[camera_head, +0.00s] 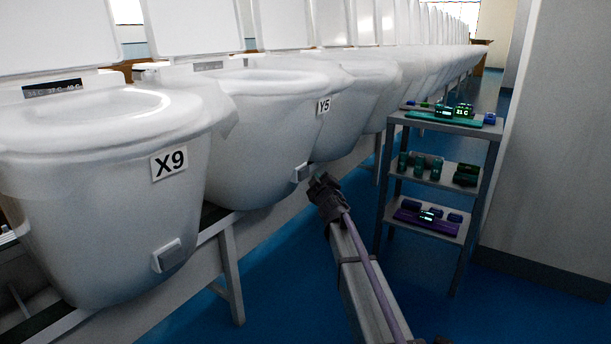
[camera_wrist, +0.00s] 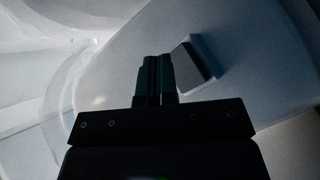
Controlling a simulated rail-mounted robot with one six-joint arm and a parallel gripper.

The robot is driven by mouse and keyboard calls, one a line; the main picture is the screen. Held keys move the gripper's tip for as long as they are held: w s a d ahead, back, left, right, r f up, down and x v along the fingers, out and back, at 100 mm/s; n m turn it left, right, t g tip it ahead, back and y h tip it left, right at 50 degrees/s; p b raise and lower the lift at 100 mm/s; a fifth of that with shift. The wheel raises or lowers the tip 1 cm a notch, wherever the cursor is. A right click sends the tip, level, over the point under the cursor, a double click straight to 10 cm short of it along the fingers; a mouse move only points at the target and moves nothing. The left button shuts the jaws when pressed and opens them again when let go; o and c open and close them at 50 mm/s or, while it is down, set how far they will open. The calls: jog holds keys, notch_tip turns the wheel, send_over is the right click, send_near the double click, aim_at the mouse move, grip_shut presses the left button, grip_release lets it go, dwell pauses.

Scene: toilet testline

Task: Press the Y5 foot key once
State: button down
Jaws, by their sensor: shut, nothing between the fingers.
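The Y5 toilet (camera_head: 265,135) is the second white bowl in the row, with a Y5 label (camera_head: 323,106) on its side. Its foot key (camera_head: 301,172) is a small pale square block low on the bowl. The key also shows in the wrist view (camera_wrist: 196,60), just right of the fingertips. My gripper (camera_head: 321,180) is shut and empty, close to the right of the key in the head view. In the wrist view its dark green fingers (camera_wrist: 155,60) lie together beside the key. I cannot tell whether they touch it or the bowl.
The X9 toilet (camera_head: 90,200) stands at the near left with its own foot key (camera_head: 167,255). More toilets recede behind Y5. A grey shelf cart (camera_head: 450,122) holding devices stands to the right of my arm. Blue floor lies between.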

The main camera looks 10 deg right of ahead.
jog(key=s+d, duration=0.2)
jog(key=d, duration=0.1)
jog(key=shift+s, duration=0.25)
dwell(0.4)
